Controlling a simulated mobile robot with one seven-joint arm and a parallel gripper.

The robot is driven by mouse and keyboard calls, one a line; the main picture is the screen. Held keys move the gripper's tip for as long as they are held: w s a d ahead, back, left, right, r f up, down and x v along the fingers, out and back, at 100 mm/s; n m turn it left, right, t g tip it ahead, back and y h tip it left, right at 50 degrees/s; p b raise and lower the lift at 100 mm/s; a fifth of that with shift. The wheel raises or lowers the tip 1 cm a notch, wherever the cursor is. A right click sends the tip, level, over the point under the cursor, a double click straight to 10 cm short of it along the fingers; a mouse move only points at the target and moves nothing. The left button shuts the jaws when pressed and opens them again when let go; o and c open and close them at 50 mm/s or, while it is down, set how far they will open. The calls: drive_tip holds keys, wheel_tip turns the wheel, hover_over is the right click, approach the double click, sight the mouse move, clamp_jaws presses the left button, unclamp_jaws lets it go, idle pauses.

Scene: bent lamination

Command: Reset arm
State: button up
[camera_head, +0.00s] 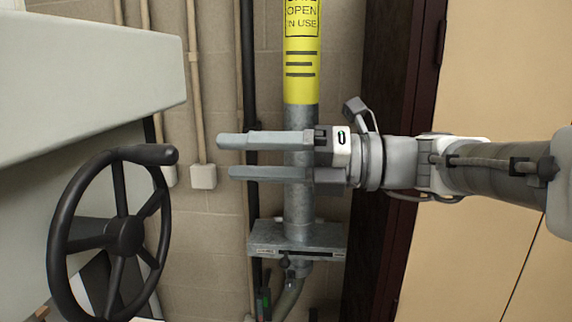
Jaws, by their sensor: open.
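My gripper (226,157) reaches in from the right in the head view, held level and pointing left. Its two long grey fingers are parallel with a narrow gap between them, and nothing shows in the gap except the background. The fingers pass in front of a grey metal pipe (299,205). The fingertips are to the right of and above a black handwheel (124,236) and apart from it in the picture. My arm extends to the right edge.
A pale grey machine housing (85,75) fills the upper left, with the handwheel below. The pipe carries a yellow label (301,75) and a metal box fitting (297,240). Behind are a block wall (225,235), thin conduits, a dark frame and a tan door (495,70).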

drive_tip(key=shift+s+d, duration=0.1)
drive_tip(key=shift+d, duration=0.7)
